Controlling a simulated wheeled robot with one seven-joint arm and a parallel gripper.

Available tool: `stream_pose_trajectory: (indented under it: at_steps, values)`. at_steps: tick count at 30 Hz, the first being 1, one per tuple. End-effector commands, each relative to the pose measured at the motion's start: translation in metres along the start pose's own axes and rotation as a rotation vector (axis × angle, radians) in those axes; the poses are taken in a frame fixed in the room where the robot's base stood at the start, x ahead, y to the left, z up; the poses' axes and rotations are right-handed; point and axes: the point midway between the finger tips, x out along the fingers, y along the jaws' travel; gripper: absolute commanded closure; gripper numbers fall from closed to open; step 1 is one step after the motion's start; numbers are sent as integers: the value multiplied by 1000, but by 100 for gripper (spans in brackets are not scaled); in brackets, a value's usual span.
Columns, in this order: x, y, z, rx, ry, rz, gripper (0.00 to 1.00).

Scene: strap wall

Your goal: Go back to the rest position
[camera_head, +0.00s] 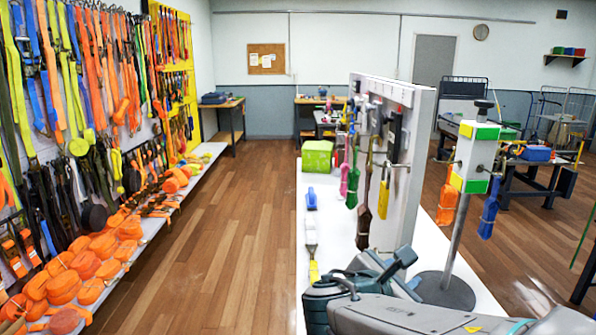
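My arm reaches in from the lower right, low over the white bench top (305,225). My gripper (388,266) is at its end, dark grey, partly hidden behind my own arm links. It is beside the round dark base (445,291) of a post stand. I cannot make out both fingertips, and I see no strap in them. The post stand's white head (477,145) has green and yellow panels. An orange strap bundle (447,204) and a blue one (489,208) hang from it.
A white upright panel (415,130) stands on the bench with pink, green, brown and yellow straps (384,190) hanging. A green box (317,156) and a blue-handled brush (311,215) lie left of it. The strap wall (90,110) is at left. The wooden aisle floor (225,230) is clear.

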Motion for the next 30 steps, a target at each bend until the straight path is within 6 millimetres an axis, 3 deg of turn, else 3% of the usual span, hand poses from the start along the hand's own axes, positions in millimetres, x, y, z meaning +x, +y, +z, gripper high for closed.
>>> stream_pose_trajectory:
  at_steps: [5,9,15,24,30]
  values:
    - [6,-50,-16,284,127,-204,68]
    - [-1,-88,-37,598,232,-413,68]
    - [-25,-120,-70,1070,340,-717,68]
    - [-61,-118,-100,1703,413,-1115,68]
    - [-70,-110,-104,1875,424,-1228,68]
